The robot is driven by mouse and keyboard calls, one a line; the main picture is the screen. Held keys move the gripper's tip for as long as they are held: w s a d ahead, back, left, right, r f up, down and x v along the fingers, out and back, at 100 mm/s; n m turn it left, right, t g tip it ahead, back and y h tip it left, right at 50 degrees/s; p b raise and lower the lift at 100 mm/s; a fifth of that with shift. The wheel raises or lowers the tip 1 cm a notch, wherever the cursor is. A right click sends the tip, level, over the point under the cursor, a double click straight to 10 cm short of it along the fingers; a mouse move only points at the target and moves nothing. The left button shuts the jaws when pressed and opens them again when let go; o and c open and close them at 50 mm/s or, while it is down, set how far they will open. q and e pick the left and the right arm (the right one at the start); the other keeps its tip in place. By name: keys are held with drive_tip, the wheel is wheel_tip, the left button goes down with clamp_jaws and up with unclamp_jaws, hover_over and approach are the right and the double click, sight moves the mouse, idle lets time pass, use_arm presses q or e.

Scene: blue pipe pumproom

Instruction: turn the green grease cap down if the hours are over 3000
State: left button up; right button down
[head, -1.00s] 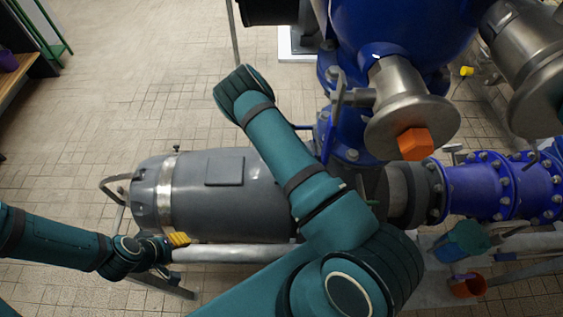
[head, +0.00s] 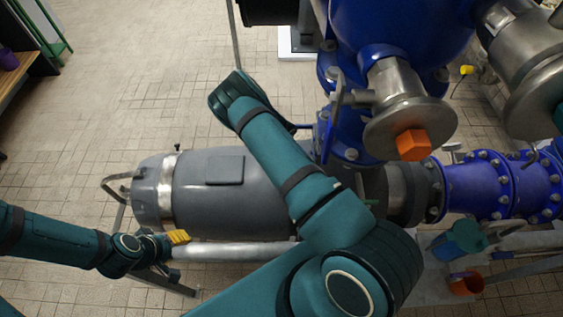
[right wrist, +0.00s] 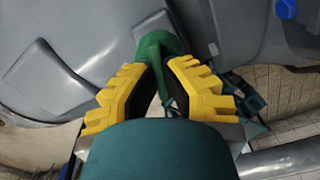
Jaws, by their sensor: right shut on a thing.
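The green grease cap (right wrist: 160,52) shows at the upper middle of the right wrist view, against a grey housing. My right gripper (right wrist: 165,72) has its yellow fingers shut on it, one on each side, which hide its lower part. In the head view my right arm covers part of the grey motor (head: 215,205), and its gripper is not seen. My left gripper (head: 180,238) is beside the motor's lower left side, apart from the cap; its jaw gap cannot be made out. No hours reading is legible in either view.
Blue flanged pipes (head: 475,185) and a steel fitting with an orange hexagonal knob (head: 413,144) stand on the right. An orange cup (head: 466,284) and a teal object (head: 460,240) are at lower right. The tiled floor (head: 130,90) at upper left is clear.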

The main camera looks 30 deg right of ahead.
drive_tip(key=shift+s, duration=0.1)
drive_tip(key=c, duration=1.3)
unclamp_jaws()
drive_tip(key=shift+c, duration=0.2)
wheel_tip(320, 180, up, 12)
drive_tip(key=shift+f, duration=0.1)
